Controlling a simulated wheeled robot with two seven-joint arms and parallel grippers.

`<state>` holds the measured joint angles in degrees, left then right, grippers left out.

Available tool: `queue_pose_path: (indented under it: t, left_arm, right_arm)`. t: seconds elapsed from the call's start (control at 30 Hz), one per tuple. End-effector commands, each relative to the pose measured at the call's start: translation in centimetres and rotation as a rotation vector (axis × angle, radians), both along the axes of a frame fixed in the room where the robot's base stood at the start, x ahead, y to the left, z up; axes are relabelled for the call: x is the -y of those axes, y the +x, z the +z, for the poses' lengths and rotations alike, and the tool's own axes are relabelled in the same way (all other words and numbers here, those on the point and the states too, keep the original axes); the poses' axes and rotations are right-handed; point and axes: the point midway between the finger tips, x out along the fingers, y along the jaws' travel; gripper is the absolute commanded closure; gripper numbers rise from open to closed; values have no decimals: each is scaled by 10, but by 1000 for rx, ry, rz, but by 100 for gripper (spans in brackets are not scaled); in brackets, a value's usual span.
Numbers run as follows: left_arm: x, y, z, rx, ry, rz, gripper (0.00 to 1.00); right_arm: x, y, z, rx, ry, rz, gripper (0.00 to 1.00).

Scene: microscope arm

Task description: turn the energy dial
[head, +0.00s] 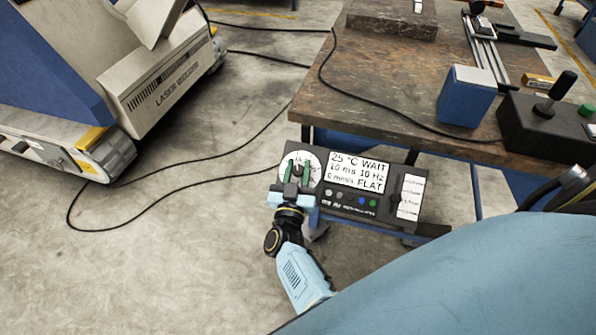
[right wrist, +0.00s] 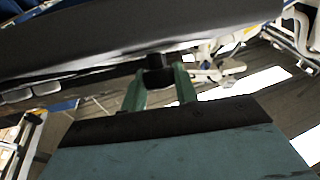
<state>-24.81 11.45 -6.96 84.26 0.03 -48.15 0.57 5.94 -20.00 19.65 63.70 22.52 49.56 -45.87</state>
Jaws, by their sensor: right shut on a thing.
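The energy dial (right wrist: 158,72) is a small black knob on the control panel (head: 377,200). In the head view the panel hangs at the table's front edge, with a round white dial plate (head: 313,160) at its left end and a screen (head: 357,170) reading 25 °C, WAIT, 10 ms, 10 Hz and FLAT. My right gripper (head: 298,170) is at this plate, its green fingers on either side of the knob. In the right wrist view the fingers (right wrist: 160,88) are shut on the knob. My left gripper is not in view.
The worn table (head: 390,85) carries a blue block (head: 467,95), a black joystick box (head: 545,125) and a rail. A black cable runs over the tabletop and the floor. A large machine marked laser welding (head: 165,85) stands at left.

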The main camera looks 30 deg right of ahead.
Motion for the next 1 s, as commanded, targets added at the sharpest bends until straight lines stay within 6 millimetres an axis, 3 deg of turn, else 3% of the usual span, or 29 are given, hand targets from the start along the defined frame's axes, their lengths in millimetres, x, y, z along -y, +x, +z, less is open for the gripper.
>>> queue_pose_path:
  t: [0.37,0.4,0.57,1.0]
  left_arm:
    - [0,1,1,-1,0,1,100]
    - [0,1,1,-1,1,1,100]
    - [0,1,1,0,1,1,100]
    - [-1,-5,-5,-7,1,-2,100]
  right_arm:
    - [0,0,0,1,3,-5,94]
    - [0,0,0,2,3,-4,70]
    - [0,0,0,1,3,-4,49]
    - [0,0,4,2,2,-4,49]
